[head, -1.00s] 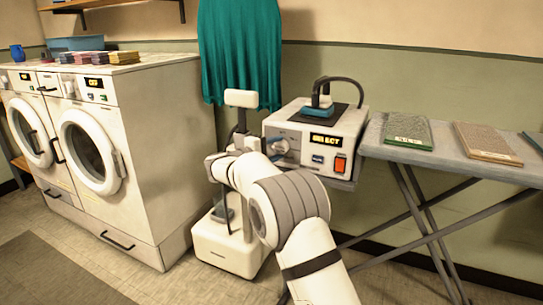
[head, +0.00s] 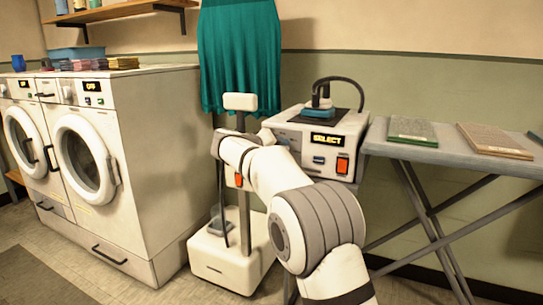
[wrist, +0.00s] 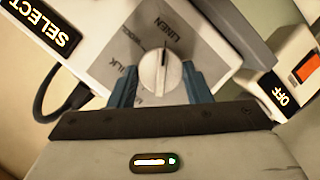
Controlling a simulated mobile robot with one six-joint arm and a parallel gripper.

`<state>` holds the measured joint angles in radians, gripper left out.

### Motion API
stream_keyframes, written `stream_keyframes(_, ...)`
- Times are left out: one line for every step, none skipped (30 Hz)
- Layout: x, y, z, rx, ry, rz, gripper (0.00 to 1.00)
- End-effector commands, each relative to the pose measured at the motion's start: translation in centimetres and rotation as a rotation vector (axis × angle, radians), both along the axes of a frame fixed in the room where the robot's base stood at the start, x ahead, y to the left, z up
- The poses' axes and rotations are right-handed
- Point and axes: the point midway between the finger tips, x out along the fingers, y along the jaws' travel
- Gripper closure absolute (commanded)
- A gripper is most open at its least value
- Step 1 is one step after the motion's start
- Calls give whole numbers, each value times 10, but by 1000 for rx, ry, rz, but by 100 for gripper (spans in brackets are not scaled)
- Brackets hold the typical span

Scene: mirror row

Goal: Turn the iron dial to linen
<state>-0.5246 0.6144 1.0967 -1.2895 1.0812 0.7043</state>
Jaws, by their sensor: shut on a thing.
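The iron station (head: 335,125) is a white box with an iron (head: 322,103) on top, and its display reads SELECT. Its display also shows in the wrist view (wrist: 52,22). The white dial (wrist: 155,72) sits on a grey plate with slanted labels, among them LINEN. The dial's dark pointer line points up in the wrist view, close to the LINEN label. My gripper (wrist: 156,82) is shut on the dial, with a blue finger on each side. In the head view my arm hides the dial and the fingertips.
A white upright stand (head: 230,258) is close beside my arm. Washers (head: 90,165) stand left.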

Motion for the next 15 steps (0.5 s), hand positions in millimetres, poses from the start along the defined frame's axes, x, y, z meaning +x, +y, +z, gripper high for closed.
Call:
stream_keyframes(0,2,1,21,-12,7,79)
stream_keyframes(0,2,1,33,-16,7,79)
stream_keyframes(0,2,0,47,-21,7,79)
stream_keyframes(0,2,1,56,-24,8,79)
stream_keyframes(0,2,1,64,-27,8,79)
stream_keyframes(0,2,1,71,-30,8,79)
stream_keyframes(0,2,1,78,-32,8,79)
stream_keyframes(0,2,1,82,-33,9,79)
stream_keyframes(0,2,1,88,-35,9,79)
stream_keyframes(0,2,1,91,-36,8,79)
stream_keyframes(0,2,1,95,-37,9,79)
stream_keyframes(0,2,2,98,-38,8,79)
stream_keyframes(0,2,2,98,-38,8,79)
stream_keyframes(0,2,2,100,-38,8,79)
stream_keyframes(0,2,2,101,-39,8,79)
